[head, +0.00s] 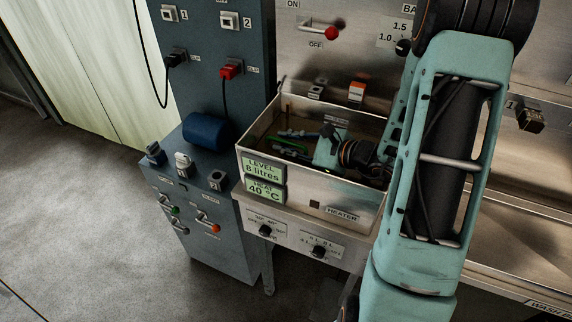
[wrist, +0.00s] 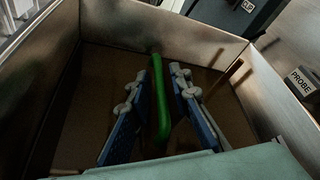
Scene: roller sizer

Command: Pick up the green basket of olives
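A bright green bar (wrist: 160,100) stands out between my gripper's fingers in the wrist view; it looks like part of the green basket. No olives can be made out. In the head view, a green piece (head: 288,147) shows inside the metal tank (head: 310,203). My gripper (wrist: 159,72) reaches down into the tank, with its blue and grey fingers on either side of the green bar. The fingers are apart, and narrow gaps show beside the bar. The rest of the basket is hidden or cannot be told apart.
The tank's walls stand close around my gripper, with thin brown rods (wrist: 234,68) near the right wall. A blue cylinder (head: 207,131) sits on the dark cabinet left of the tank. A red-knobbed lever (head: 330,33) is on the panel behind. The floor at left is clear.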

